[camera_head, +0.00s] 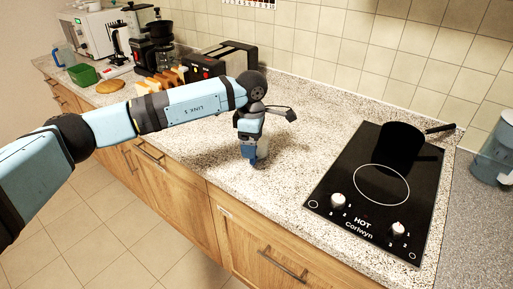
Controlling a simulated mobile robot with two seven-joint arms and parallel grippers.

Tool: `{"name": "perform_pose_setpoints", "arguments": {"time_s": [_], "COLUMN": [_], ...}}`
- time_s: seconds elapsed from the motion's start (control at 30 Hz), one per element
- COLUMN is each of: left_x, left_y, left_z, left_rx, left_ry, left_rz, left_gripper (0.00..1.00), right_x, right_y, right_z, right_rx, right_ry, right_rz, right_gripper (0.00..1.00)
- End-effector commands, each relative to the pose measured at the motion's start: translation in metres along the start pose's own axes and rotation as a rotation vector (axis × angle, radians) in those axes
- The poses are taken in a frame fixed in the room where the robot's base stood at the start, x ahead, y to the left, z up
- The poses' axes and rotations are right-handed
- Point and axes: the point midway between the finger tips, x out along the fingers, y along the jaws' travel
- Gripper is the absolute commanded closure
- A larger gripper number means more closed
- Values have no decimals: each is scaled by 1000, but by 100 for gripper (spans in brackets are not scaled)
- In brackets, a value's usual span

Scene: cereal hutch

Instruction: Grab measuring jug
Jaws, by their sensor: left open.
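What looks like the measuring jug (67,56) is a small clear container with a blue handle, at the far left end of the counter beside a green tub. It is small in the picture, and any markings on it cannot be read. My left gripper (258,163) points down over the middle of the counter, far to the right of the jug. It is open, and I see nothing between its fingers. My left arm crosses the picture from the left edge. My right gripper is not in view.
A green tub (83,74), bread (110,86), a coffee maker (161,46) and a toaster (222,60) line the back left. A black hob (383,190) with a dark pan (401,143) is at right. A bluish object (491,158) is cut off at the right edge. The speckled counter's middle is clear.

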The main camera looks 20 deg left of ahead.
Motion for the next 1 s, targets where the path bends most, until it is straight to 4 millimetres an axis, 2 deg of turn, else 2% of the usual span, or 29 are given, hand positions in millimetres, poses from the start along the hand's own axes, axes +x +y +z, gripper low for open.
{"name": "perform_pose_setpoints", "arguments": {"time_s": [0.17, 0.5, 0.73, 0.9, 1.0], "left_x": [9, 54, 56, 56, 55], "left_y": [0, 3, 4, 4, 4], "left_z": [0, 2, 2, 1, 2], "left_rx": [-1, 0, 0, 0, 0], "left_ry": [0, 0, -1, -1, -1], "left_rz": [-2, -3, 0, -1, 0], "left_gripper": [18, 18, 18, 57, 77], "right_x": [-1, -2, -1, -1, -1], "right_y": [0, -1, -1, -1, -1], "right_z": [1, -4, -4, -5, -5], "right_rx": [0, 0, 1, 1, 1], "right_ry": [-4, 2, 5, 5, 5], "right_rz": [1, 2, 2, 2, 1], "right_gripper": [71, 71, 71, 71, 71]}}
